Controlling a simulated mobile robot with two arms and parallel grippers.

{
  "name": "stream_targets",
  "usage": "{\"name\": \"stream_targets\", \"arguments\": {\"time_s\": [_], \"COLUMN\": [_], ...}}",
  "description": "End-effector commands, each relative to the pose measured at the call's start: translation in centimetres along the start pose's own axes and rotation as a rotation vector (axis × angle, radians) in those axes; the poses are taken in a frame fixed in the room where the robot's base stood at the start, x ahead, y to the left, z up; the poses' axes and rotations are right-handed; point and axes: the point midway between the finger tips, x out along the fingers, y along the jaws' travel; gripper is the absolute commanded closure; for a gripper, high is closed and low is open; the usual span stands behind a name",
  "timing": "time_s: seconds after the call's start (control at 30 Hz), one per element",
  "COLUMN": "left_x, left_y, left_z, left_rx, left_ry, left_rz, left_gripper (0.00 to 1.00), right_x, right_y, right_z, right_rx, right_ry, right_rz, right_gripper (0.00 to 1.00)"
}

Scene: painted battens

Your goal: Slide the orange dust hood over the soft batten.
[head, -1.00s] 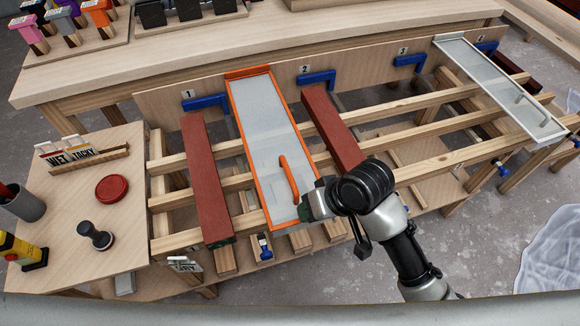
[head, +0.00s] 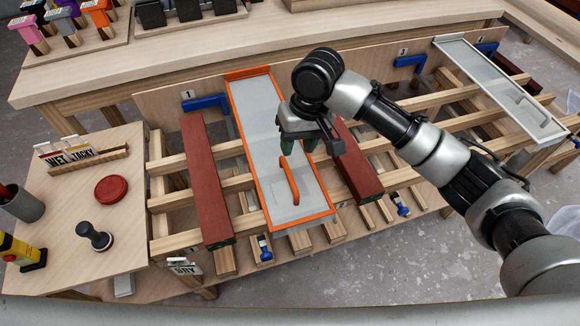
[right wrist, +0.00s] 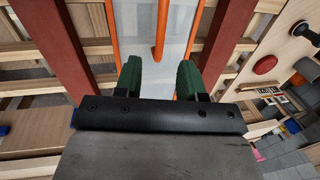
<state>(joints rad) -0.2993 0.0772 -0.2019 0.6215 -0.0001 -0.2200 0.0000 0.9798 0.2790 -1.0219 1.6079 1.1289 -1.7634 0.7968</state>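The orange dust hood (head: 300,214), an orange frame around a clear panel, lies on the rack between two dark red battens. It has an orange bar handle (head: 291,180). The left red batten (head: 205,185) is beside it, uncovered. The right red batten (head: 362,175) is partly hidden by my right arm. I cannot tell by sight which batten is soft. My right gripper (head: 303,147) is over the hood, near the handle's far end. In the right wrist view its green fingers (right wrist: 160,76) are apart and empty, with the handle (right wrist: 160,38) beyond them. My left gripper is not in view.
A pale-framed hood (head: 500,90) lies on the rack at the right. Blue brackets (head: 205,102) line the back board. The left side table holds a WET/TACKY card rack (head: 85,158), a red disc (head: 111,188) and a black-handled stamp (head: 94,236). A DRY card (head: 184,267) hangs below.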

Motion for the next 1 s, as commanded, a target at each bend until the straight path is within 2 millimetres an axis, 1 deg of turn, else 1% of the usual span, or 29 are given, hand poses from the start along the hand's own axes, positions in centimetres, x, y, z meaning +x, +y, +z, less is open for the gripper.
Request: {"name": "stream_targets", "arguments": {"time_s": [0.03,0.1,0.2,0.3,0.4,0.57,0.83,1.0], "left_x": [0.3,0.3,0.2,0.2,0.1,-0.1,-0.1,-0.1], "left_y": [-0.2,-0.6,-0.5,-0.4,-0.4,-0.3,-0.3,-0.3], "left_z": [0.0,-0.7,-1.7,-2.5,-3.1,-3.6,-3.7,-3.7], "left_rx": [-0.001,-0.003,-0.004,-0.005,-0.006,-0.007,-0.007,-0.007], "left_ry": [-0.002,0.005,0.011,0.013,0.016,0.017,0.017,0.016], "left_rz": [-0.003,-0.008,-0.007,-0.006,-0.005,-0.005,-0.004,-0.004], "left_gripper": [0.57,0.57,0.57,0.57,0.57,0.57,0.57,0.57], "right_x": [1.3,2.7,4.6,6.2,7.3,8.1,8.2,8.2], "right_y": [0.0,0.0,0.0,-0.1,0.0,-0.1,-0.1,-0.1], "right_z": [0.1,0.1,0.0,0.1,0.0,0.0,0.0,0.0], "right_rx": [0.000,-0.001,-0.002,-0.003,-0.002,-0.003,-0.003,-0.003], "right_ry": [-0.003,-0.003,-0.002,-0.001,0.000,0.001,0.002,0.002], "right_rz": [0.000,-0.001,-0.001,-0.001,-0.001,-0.001,-0.001,-0.001], "right_gripper": [0.60,0.60,0.60,0.60,0.60,0.60,0.60,0.86]}}
